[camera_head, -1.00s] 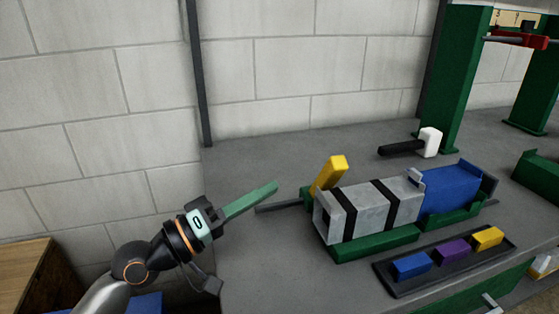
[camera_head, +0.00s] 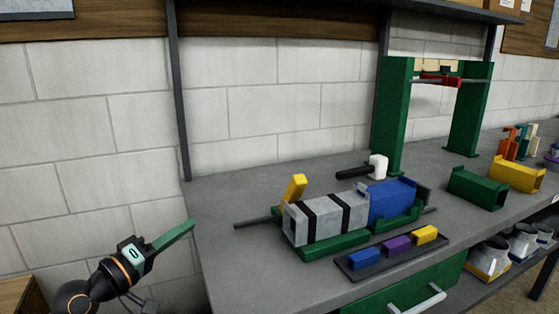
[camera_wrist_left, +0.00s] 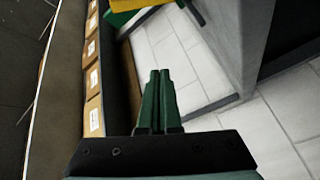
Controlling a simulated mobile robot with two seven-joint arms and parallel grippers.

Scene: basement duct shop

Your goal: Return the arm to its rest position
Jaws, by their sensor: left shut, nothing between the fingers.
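My left gripper (camera_head: 175,236) is at the lower left of the head view, left of the workbench (camera_head: 225,255) edge and apart from everything on the bench. Its green fingers are together and empty, pointing up and to the right. In the left wrist view the left gripper (camera_wrist_left: 158,85) shows its two fingers side by side, with floor tiles beyond them. My right gripper is in neither view.
A grey duct (camera_head: 318,222) with black bands and a blue duct (camera_head: 392,200) lie in a green cradle on the bench. A tray (camera_head: 372,268) of coloured blocks, a mallet (camera_head: 378,166) and a green frame (camera_head: 391,115) stand nearby. Cardboard boxes (camera_wrist_left: 93,85) line the left.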

